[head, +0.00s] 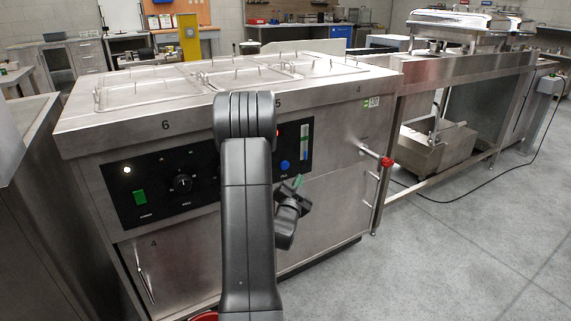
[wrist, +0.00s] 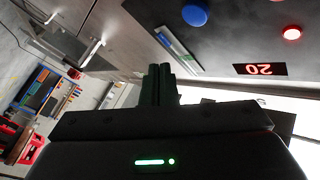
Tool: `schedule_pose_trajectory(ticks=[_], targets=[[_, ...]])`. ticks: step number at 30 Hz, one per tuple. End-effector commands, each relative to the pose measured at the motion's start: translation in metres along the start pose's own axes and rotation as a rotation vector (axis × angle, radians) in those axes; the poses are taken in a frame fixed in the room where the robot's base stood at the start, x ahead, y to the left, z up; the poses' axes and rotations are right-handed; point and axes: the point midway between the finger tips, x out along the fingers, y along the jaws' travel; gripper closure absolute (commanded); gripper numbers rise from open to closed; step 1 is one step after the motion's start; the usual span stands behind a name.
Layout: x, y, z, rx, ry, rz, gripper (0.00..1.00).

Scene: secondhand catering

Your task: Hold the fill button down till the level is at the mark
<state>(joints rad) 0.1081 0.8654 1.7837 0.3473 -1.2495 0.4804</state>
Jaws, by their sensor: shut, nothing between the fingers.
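The blue button (head: 284,165) is on the dark control panel of the steel counter, at the panel's right end. It also shows in the wrist view (wrist: 194,15), near the top edge. The level gauge (head: 304,136) is a narrow upright strip above and right of the button. It shows slanted in the wrist view (wrist: 178,46), with a blue part; the exact level and mark are too small to read. My gripper (head: 298,181) is below and right of the button. In the wrist view its fingers (wrist: 160,70) are together, empty, and appear apart from the button.
A lit red light (wrist: 291,33) and a red number display (wrist: 260,69) are near the button. A red-handled tap (head: 386,162) sticks out at the right. Open floor lies right.

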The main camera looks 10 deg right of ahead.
Motion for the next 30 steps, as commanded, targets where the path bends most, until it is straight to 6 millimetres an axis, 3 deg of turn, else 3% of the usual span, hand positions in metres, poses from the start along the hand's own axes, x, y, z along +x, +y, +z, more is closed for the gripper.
schedule_pose_trajectory(ticks=[6,13,30], targets=[[0.022,-0.019,0.013,0.0,0.0,-0.002,1.0],[0.037,-0.026,0.027,0.0,0.001,-0.001,1.0],[0.04,-0.029,0.029,0.0,0.001,0.0,1.0]])
